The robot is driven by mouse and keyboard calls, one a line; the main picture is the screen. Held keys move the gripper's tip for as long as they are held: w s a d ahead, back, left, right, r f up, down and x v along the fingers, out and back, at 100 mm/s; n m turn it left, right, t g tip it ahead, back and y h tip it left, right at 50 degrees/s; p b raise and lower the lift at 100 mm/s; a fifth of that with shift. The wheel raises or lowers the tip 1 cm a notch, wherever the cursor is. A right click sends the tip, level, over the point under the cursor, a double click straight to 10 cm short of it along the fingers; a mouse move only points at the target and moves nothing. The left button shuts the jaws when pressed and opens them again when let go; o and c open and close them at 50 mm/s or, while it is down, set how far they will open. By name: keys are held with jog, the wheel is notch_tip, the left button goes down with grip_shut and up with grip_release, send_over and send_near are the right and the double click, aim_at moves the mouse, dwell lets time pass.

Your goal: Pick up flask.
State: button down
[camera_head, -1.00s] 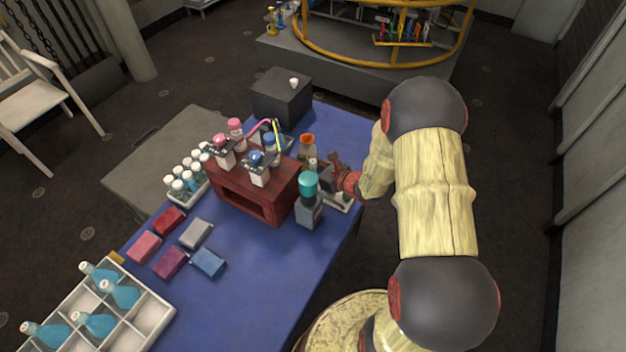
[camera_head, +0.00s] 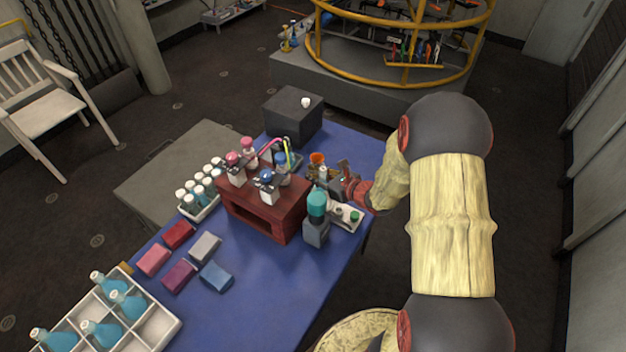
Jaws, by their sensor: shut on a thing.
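A small flask with an orange top (camera_head: 317,158) is at the far right part of the blue table, behind the teal-topped device. Its lower part is brownish and partly hidden. My gripper (camera_head: 334,177) reaches in from the right at the flask's side, low over the table. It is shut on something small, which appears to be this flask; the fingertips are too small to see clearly. A small white-capped item (camera_head: 322,173) stands just in front. Several blue flasks (camera_head: 127,305) lie or lean in a white divided crate (camera_head: 152,318) at the lower left.
A teal-topped grey device (camera_head: 316,228) and a white scale-like tray (camera_head: 350,217) stand close in front of my gripper. A red wooden stand (camera_head: 262,215) is left of them. Coloured boxes (camera_head: 180,234) and a vial rack (camera_head: 201,208) lie farther left. Blue table (camera_head: 270,290) is clear in front.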

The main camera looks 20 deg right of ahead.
notch_tip(320, 180, up, 23)
jog(key=p, duration=1)
jog(key=shift+f+p, duration=0.15)
jog(key=shift+p, duration=0.15)
dwell(0.6)
